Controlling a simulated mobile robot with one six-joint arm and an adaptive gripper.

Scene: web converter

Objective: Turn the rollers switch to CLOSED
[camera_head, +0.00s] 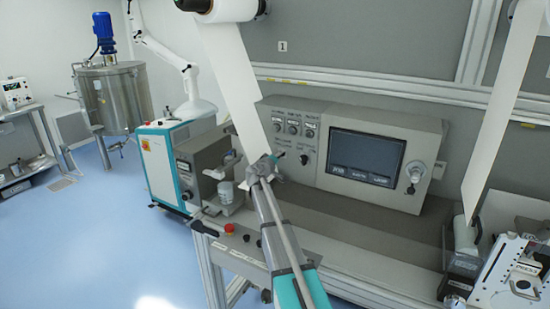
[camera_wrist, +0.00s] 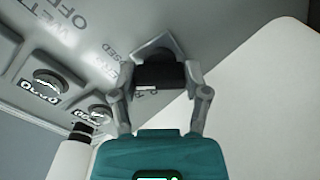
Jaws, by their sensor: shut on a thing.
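The rollers switch appears to be the black knob (camera_wrist: 160,73) on the grey panel in the wrist view. My gripper (camera_wrist: 160,88) has one finger on each side of it and is shut on it. Printed letters ending in "OSED" show just left of the knob; the rest of its label is hidden or unclear. In the head view my gripper (camera_head: 264,164) is at the lower left of the control panel (camera_head: 421,140), by the white web. The gripped knob cannot be made out there, and its exact pointing direction is unclear.
Other knobs (camera_wrist: 50,82) sit close on the left in the wrist view. A white web (camera_head: 228,75) hangs in front of the panel's left edge. A screen (camera_head: 365,155) and a round knob (camera_head: 415,172) are to the right. The bench (camera_head: 390,235) below has bare room.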

